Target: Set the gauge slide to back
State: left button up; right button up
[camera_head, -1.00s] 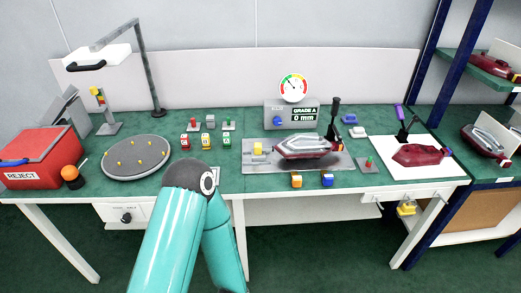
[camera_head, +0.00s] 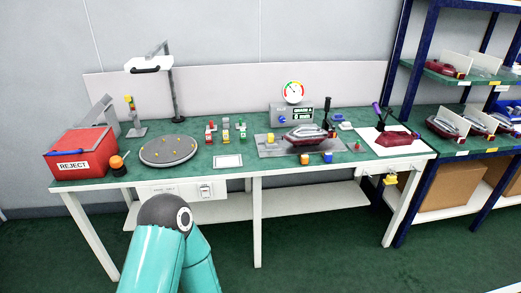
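The gauge (camera_head: 293,92) is a round dial with green, yellow and red sectors, standing on a grey box with a blue knob and a small dark display (camera_head: 303,111). In front of it a grey fixture plate (camera_head: 264,152) carries a dark red lamp (camera_head: 305,136), a yellow block (camera_head: 270,138) at its left and a black upright lever (camera_head: 327,111) at its right. I cannot tell for sure which part is the gauge slide or its setting. A teal arm of mine shows at the bottom, well short of the bench; neither gripper is in view.
The bench holds a red reject bin (camera_head: 84,153), an orange-topped item (camera_head: 117,163), a round grey turntable (camera_head: 168,150), several small coloured blocks, a white card (camera_head: 228,161) and a dark red lamp on a white sheet (camera_head: 396,139). Shelves (camera_head: 470,80) stand right. Floor before the bench is clear.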

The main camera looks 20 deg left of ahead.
aim_at(271, 142)
jog(key=u, duration=0.4)
jog(key=i, duration=1.55)
jog(key=z, duration=0.4)
